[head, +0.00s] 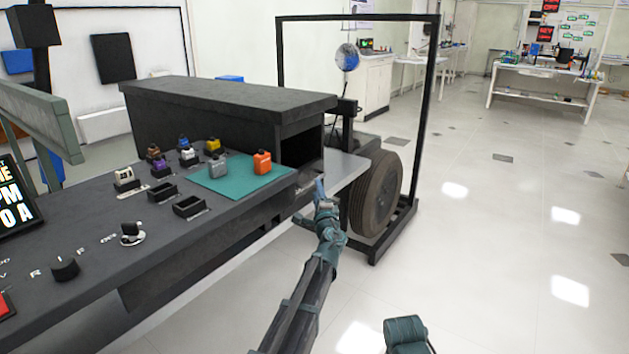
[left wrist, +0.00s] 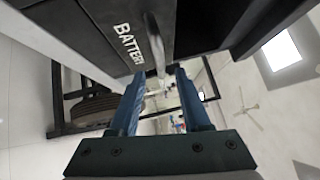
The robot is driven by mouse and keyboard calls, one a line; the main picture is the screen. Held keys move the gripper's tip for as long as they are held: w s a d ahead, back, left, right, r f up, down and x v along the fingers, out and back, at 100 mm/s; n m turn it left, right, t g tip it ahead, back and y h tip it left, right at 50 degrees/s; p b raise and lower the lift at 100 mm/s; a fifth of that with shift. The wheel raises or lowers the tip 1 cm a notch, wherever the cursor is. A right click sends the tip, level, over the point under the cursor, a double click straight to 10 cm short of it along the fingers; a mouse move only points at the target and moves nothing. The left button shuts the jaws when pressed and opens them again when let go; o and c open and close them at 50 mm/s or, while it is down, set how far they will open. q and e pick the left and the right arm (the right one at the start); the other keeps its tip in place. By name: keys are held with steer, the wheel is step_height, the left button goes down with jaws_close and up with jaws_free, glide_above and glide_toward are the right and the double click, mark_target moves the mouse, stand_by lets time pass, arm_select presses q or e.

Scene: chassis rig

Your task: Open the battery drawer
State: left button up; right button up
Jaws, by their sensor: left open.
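The battery drawer (left wrist: 108,14) shows in the left wrist view as a dark grey front with the white word BATTERY. A pale bar handle (left wrist: 154,44) stands out from it beside the word. My left gripper (left wrist: 158,76) is open, its two blue fingers pointing at the drawer front. The near end of the handle lies between the fingertips in the picture; I cannot tell whether they touch it. The drawer looks shut. My right gripper is not in view.
The dark console (head: 205,240) carries a teal mat (head: 225,180) and several small coloured blocks. A black frame with a tyre (head: 378,195) stands just right of my left gripper. The floor (head: 490,250) farther right is clear.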

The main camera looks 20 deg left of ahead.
arm_select(q)
steer(key=x, duration=0.6)
steer(key=shift+p, duration=0.3)
jaws_close()
stand_by(1.1)
